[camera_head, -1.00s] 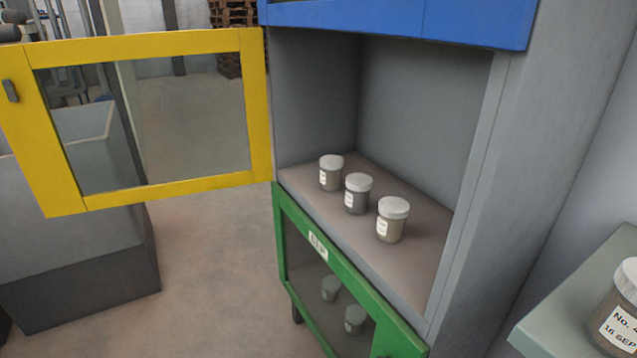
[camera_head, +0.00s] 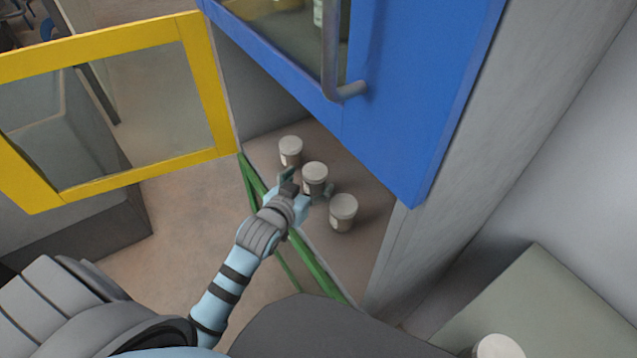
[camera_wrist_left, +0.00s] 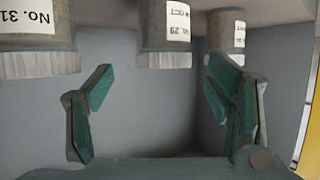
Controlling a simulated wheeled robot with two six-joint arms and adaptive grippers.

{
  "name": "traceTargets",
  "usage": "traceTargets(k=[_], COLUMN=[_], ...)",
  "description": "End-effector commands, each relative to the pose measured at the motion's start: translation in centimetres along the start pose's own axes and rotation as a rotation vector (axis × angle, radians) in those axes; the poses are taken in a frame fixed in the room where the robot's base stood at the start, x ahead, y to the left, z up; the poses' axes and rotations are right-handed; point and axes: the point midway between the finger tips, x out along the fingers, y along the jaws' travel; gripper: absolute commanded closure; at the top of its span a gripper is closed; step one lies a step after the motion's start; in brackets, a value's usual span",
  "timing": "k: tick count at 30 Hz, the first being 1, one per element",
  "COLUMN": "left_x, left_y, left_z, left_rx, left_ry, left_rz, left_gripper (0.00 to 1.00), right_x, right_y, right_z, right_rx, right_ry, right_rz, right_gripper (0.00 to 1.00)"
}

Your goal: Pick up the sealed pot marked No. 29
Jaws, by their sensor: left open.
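Three white-lidded pots stand in a row on the open middle shelf. The wrist view shows them upside down. The middle pot (camera_head: 315,174) bears a label with 29 in the wrist view (camera_wrist_left: 165,40). The pot nearest me (camera_head: 343,212) is marked No. 31 in the wrist view (camera_wrist_left: 38,45). The far pot (camera_head: 290,148) shows at the right of the wrist view (camera_wrist_left: 226,32); its number is unclear. My left gripper (camera_head: 308,186) is open and empty at the middle pot, its fingers (camera_wrist_left: 160,84) spread wide to either side. Contact is not visible. My right gripper is out of view.
The yellow-framed door (camera_head: 215,95) stands open at left. The blue upper door (camera_head: 400,90), with a handle, overhangs the shelf (camera_head: 375,195). The green-framed door (camera_head: 320,278) is below. A side table (camera_head: 535,300) at right holds another white-lidded pot (camera_head: 498,346).

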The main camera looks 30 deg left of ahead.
Motion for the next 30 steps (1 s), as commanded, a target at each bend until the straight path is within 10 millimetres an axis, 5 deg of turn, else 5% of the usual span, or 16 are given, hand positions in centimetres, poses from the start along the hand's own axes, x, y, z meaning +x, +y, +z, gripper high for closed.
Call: traceTargets(k=[10, 17, 27, 30], left_x=[5.5, 6.0, 6.0, 6.0], left_y=[-0.2, -0.2, -0.2, -0.2], left_z=[0.1, -0.1, -0.1, -0.1], left_rx=[0.001, 0.002, 0.002, 0.002], left_ry=[0.0, -0.001, -0.001, -0.001], left_rz=[0.006, 0.007, 0.007, 0.007], left_gripper=[0.26, 0.26, 0.77, 0.8], right_x=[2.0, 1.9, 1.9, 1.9], right_y=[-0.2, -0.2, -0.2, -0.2], right_z=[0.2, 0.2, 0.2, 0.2], right_rx=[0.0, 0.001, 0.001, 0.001], right_ry=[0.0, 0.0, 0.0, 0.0], right_rz=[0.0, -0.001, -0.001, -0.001], right_gripper=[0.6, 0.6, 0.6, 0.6])
